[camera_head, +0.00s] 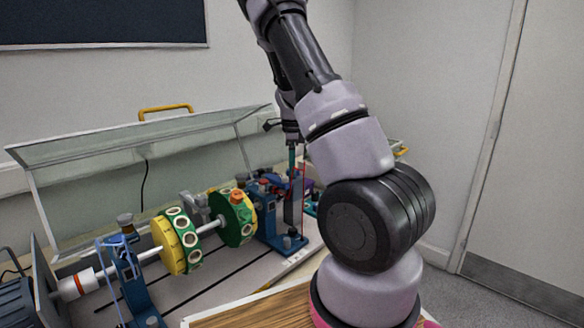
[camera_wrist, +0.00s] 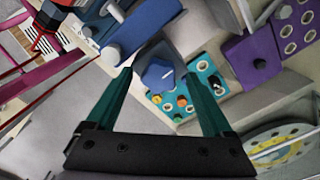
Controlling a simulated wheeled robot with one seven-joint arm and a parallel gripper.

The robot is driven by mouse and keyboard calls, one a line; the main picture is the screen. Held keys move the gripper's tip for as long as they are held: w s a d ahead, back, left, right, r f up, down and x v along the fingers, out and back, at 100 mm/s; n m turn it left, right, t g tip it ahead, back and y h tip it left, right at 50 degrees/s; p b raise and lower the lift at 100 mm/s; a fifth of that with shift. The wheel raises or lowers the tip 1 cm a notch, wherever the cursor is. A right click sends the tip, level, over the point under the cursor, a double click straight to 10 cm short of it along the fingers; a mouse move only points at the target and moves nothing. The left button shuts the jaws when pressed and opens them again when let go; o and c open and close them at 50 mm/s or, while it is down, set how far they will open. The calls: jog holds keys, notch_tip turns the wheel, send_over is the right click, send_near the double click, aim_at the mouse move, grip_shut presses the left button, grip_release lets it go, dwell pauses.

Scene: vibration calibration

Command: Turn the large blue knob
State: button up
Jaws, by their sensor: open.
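The large blue knob (camera_wrist: 158,76) shows in the wrist view as a faceted blue cap on a grey mount. My gripper (camera_wrist: 157,80) is open, with one teal finger to the left of the knob and the other to its right. The knob lies between the fingertips in the picture; I cannot tell whether either finger touches it or how far above it they are. In the head view my gripper (camera_head: 292,158) points down over the right end of the rig. I cannot pick out the knob there.
A teal block (camera_wrist: 180,98) with small coloured knobs lies beside the blue knob, and a purple block (camera_wrist: 252,60) stands to the right. The head view shows a shaft with yellow and green discs (camera_head: 176,242) and a raised clear cover (camera_head: 150,140) behind.

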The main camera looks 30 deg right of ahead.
jog(key=shift+f, duration=0.2)
grip_shut()
jog(key=shift+r+n, duration=0.1)
jog(key=shift+n, duration=2.7)
grip_release()
